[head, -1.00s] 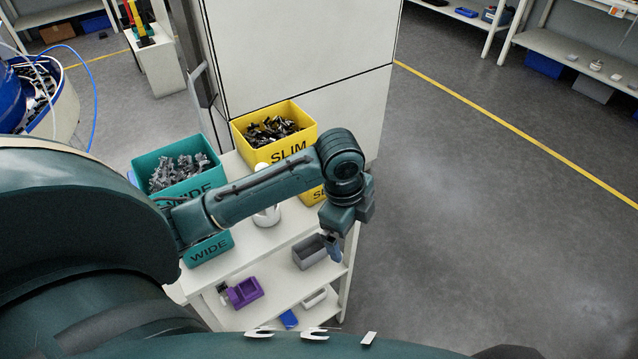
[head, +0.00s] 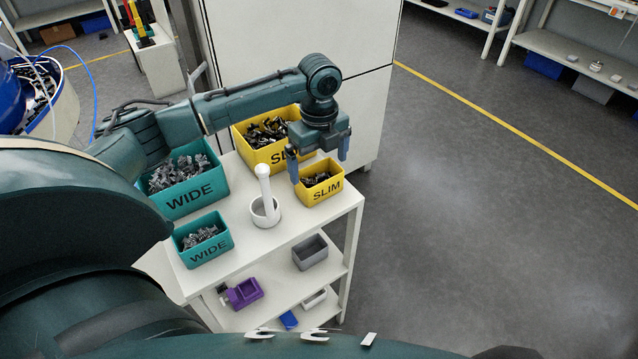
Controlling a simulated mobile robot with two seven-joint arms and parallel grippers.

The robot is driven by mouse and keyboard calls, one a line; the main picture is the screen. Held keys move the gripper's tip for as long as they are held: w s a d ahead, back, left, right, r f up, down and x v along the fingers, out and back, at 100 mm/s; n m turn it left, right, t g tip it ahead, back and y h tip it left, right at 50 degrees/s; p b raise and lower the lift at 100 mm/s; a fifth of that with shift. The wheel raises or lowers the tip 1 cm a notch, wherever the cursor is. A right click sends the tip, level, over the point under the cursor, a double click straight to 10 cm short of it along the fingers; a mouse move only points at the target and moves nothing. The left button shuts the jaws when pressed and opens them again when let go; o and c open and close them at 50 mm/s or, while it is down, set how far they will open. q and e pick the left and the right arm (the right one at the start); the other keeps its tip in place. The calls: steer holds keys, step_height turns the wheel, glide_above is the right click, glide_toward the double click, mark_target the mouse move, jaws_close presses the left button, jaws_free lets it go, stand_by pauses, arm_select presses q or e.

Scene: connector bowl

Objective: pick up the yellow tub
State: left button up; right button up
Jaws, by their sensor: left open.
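The small yellow tub (head: 325,191), marked SLIM and holding dark connectors, stands upright at the right front of the white cart's top. My left gripper (head: 319,169) is open and points down above it. One finger shows by the tub's left side, the other by its far right corner. I cannot tell whether either touches the tub. A larger yellow bin (head: 257,153), also marked SLIM, stands just behind, partly hidden by my arm. My right gripper is not in view.
A white bowl with an upright post (head: 265,208) stands left of the tub. A large teal WIDE bin (head: 195,197) and a small teal WIDE tub (head: 208,250) stand further left. A tall white cabinet (head: 300,40) is behind. Lower shelves hold a grey box (head: 310,256) and purple holder (head: 245,293).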

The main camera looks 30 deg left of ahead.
mark_target(319, 179)
arm_select(q)
step_height(319, 179, down, 6)
steer(key=shift+r, duration=0.1)
stand_by(0.4)
steer(key=shift+r, duration=0.1)
steer(key=c, duration=0.7)
steer(key=shift+r, duration=5)
